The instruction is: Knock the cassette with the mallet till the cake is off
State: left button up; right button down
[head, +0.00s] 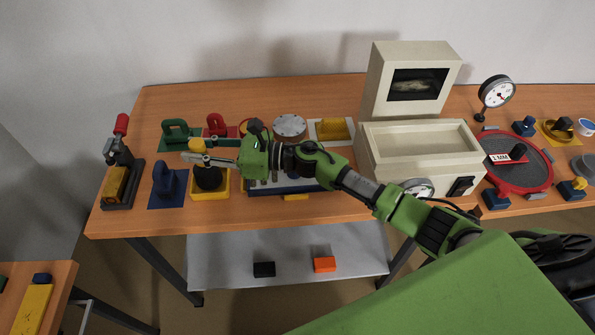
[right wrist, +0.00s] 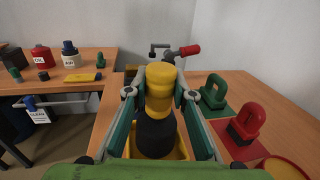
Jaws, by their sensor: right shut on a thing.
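My right gripper (head: 190,158) is shut on the yellow handle (right wrist: 161,85) of what looks like the mallet. Its rounded black head (head: 207,178) is down in or on a yellow square holder (head: 222,188); it also shows in the right wrist view (right wrist: 156,136). The mallet stands about upright; I cannot tell whether its head touches the holder. I cannot tell for sure which thing is the cassette. A grey speckled round piece (head: 289,125) stands behind my right arm, and a pale tray with a blue front (head: 285,187) is partly hidden under that arm. My left gripper is not in view.
A red-handled clamp (head: 121,126) stands at the left end of the table. A blue handled block (head: 164,180), a green one (head: 175,132) and a red one (head: 217,125) are close to the gripper. A cream machine (head: 420,140) stands right of centre.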

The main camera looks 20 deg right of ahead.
aim_at(196, 141)
jog(key=shift+r+p, duration=1)
jog(key=shift+r, duration=0.75)
jog(key=c, duration=2.6)
grip_release()
grip_shut()
jog(key=shift+d, duration=0.1)
